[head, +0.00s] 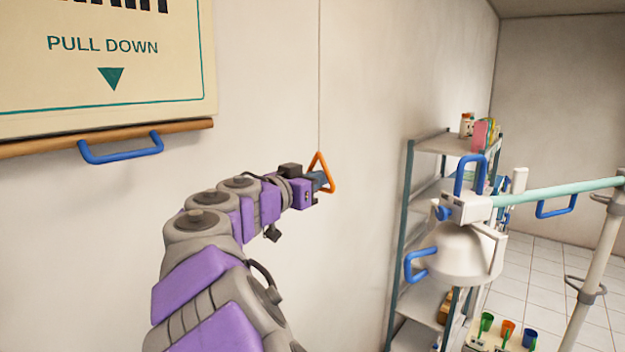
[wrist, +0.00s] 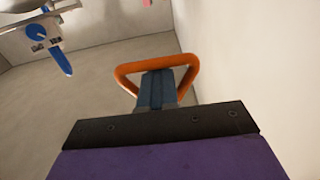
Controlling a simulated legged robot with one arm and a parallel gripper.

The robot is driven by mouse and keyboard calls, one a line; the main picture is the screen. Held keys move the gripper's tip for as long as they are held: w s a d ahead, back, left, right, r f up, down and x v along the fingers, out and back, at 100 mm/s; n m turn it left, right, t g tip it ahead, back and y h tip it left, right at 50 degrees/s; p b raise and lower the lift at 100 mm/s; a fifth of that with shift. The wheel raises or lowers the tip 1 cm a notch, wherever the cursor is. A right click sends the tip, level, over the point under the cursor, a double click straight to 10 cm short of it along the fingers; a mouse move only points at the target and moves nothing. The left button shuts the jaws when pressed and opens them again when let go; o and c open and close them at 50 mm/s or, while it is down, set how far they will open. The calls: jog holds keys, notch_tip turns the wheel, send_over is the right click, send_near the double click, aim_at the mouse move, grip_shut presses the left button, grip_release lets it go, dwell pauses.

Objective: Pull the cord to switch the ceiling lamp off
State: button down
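The pull cord (head: 319,80) hangs thin and straight down in front of the wall in the head view. An orange triangular handle (head: 329,173) is at its lower end. My gripper (head: 320,180) is at the handle, with its blue fingers overlapping the triangle's opening. In the wrist view the handle (wrist: 187,60) frames my gripper's fingers (wrist: 157,85), and its far bar lies at the fingertips. The fingers look close together, but whether they pinch the handle or only reach into it is not clear. The ceiling lamp that the cord works is not identifiable.
A white lamp head with blue handles (head: 455,255) on a pale green arm (head: 560,192) is to the right. A shelf unit (head: 408,200) stands behind it. A pull-down chart (head: 120,70) hangs at upper left. Bare wall lies behind the cord.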

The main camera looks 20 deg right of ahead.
jog(key=shift+f+b, duration=0.85)
jog(key=shift+b, duration=0.15)
jog(key=shift+r, duration=0.15)
jog(key=shift+s+r+p, duration=0.1)
jog(key=shift+r+p, duration=0.4)
jog(key=shift+r, duration=0.8)
jog(key=b+v, duration=0.3)
jog(key=v, duration=0.6)
dwell(0.6)
